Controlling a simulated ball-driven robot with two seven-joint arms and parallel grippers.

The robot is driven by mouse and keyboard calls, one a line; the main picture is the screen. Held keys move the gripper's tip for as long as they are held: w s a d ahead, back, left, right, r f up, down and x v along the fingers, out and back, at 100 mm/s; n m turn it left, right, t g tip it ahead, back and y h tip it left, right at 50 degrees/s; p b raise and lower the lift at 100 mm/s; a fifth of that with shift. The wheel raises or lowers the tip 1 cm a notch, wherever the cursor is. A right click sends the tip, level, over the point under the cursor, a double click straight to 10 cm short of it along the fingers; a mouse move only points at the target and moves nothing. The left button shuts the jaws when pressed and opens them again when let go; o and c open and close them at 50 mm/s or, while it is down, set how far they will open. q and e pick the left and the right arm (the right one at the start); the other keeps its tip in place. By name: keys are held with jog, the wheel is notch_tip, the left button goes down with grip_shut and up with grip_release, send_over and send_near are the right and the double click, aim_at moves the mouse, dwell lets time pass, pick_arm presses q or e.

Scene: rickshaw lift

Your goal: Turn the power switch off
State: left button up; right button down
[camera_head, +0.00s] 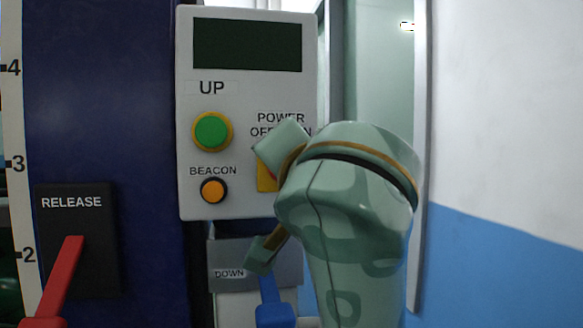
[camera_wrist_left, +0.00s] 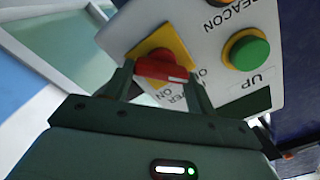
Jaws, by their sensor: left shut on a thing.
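The power switch is a red knob (camera_wrist_left: 160,71) on a yellow square plate (camera_wrist_left: 172,40), set in the white control panel (camera_head: 247,180). In the head view only a sliver of the yellow plate (camera_head: 266,178) shows below the POWER label. My left gripper (camera_wrist_left: 161,75) is at the switch, with one finger on each side of the red knob, shut on it. In the head view my left gripper (camera_head: 278,180) covers most of the switch and part of the OFF and ON labels. I cannot tell the knob's setting. My right gripper is not in view.
The panel also carries a green UP button (camera_head: 212,131), an orange BEACON button (camera_head: 213,190) and a dark screen (camera_head: 247,44). Below is a blue DOWN lever (camera_head: 274,305). A red RELEASE lever (camera_head: 60,275) stands at lower left. A bare wall (camera_head: 510,120) lies at right.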

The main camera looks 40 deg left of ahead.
pick_arm(q)
jog(key=shift+f, duration=0.15)
jog(key=o, duration=1)
jog(key=p+v, duration=0.7)
jog(key=v, duration=0.9)
jog(key=shift+s+d, duration=0.1)
jog(key=shift+d, duration=0.05)
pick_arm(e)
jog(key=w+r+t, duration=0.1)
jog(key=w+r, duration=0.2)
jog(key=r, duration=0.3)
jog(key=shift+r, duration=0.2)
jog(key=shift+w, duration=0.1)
